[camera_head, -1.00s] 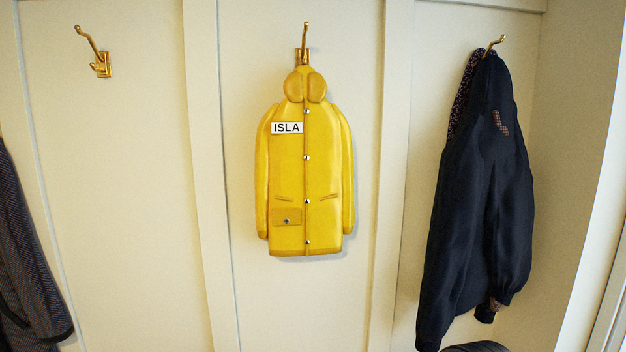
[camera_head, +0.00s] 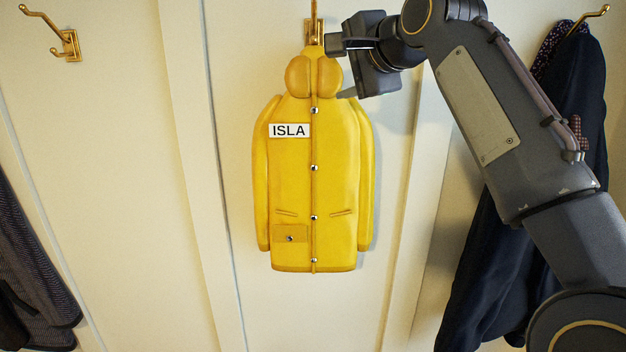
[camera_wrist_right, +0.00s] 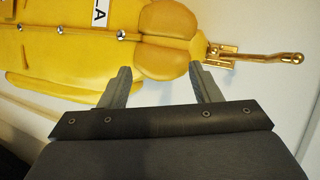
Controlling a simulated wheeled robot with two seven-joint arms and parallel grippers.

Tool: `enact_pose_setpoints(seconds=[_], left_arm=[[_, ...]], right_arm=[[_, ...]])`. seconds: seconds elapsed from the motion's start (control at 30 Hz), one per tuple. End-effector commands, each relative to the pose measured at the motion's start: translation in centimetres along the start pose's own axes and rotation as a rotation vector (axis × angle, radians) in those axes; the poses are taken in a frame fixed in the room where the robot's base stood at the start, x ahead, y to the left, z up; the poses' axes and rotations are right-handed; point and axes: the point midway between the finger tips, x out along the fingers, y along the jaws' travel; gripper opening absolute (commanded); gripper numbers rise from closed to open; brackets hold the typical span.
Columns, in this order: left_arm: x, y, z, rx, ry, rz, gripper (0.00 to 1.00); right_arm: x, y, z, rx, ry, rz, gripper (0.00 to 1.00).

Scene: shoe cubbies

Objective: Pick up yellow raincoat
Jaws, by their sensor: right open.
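The yellow raincoat (camera_head: 335,190) hangs upright from a brass hook (camera_head: 313,25) on the cream panelled wall, with a white ISLA label on its chest. My right gripper (camera_head: 336,68) is open and empty at the right side of the coat's hood and collar, just below the hook. In the right wrist view the raincoat (camera_wrist_right: 85,45) lies sideways across the top. There the two fingers of my right gripper (camera_wrist_right: 160,82) point at the hood, one to each side of it. I cannot tell whether they touch it. My left gripper is not in view.
A dark navy jacket (camera_head: 480,265) hangs on a brass hook (camera_head: 597,12) at the right, partly behind my right arm. A grey-brown coat (camera_head: 30,255) hangs at the left edge. An empty brass hook (camera_head: 66,42) is at the upper left.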

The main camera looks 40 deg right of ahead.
Motion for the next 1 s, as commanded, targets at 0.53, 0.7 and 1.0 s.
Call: enact_pose_setpoints(seconds=[0.53, 0.7, 1.0], left_arm=[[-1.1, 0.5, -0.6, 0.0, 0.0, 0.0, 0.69], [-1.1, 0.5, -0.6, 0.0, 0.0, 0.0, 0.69], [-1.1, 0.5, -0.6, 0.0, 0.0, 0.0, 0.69]], right_arm=[[4.9, 0.0, 0.5, -0.001, -0.001, 0.0, 0.57], [4.8, 0.0, 0.5, -0.001, -0.001, 0.001, 0.44], [4.8, 0.0, 0.5, -0.002, -0.002, 0.001, 0.05]])
